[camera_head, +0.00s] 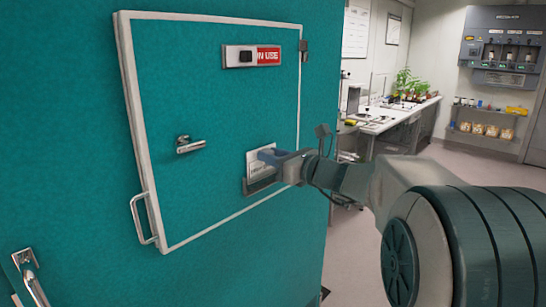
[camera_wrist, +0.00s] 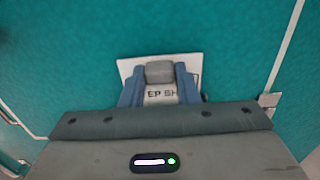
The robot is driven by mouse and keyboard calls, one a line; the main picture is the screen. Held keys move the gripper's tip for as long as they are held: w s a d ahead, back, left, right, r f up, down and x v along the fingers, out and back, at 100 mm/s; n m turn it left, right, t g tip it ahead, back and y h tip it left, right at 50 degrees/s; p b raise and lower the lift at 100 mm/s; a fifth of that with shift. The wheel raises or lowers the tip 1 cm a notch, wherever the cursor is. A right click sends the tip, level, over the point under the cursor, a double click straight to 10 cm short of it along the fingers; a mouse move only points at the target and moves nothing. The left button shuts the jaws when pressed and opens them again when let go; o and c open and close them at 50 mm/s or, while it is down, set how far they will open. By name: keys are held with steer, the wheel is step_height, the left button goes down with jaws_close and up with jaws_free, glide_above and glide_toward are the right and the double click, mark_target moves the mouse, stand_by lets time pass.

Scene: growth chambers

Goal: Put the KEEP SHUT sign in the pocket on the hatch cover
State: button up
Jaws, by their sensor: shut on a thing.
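The white KEEP SHUT sign (camera_head: 259,162) is at the lower right of the teal hatch cover (camera_head: 225,115). In the wrist view the sign (camera_wrist: 192,61) shows dark letters reading "EP SH" between my fingers. My gripper (camera_head: 268,156) is shut on the sign; its blue fingers (camera_wrist: 160,90) cover parts of it. The pocket (camera_head: 260,184) is a grey metal holder on the cover, at the sign's lower edge. In the head view the sign is just above or partly behind the pocket's front; I cannot tell how deep. The pocket is hidden in the wrist view.
The cover has a white edge, a pull handle (camera_head: 144,218) at left, a latch handle (camera_head: 190,145), and a slider plate (camera_head: 252,56) showing red "N USE". A white bench (camera_head: 405,115) with plants stands beyond, and a dispenser (camera_head: 502,45) hangs at far right.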

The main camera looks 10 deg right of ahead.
steer(key=shift+f+b, duration=0.3)
steer(key=shift+f+b, duration=0.2)
steer(key=shift+b, duration=0.1)
steer(key=shift+f+b, duration=0.35)
steer(key=shift+b, duration=0.05)
stand_by(0.4)
steer(key=o, duration=1.1)
steer(key=shift+c, duration=0.2)
steer(key=shift+s, duration=0.1)
steer(key=v, duration=0.7)
steer(key=shift+s, duration=0.15)
steer(key=shift+d, duration=0.15)
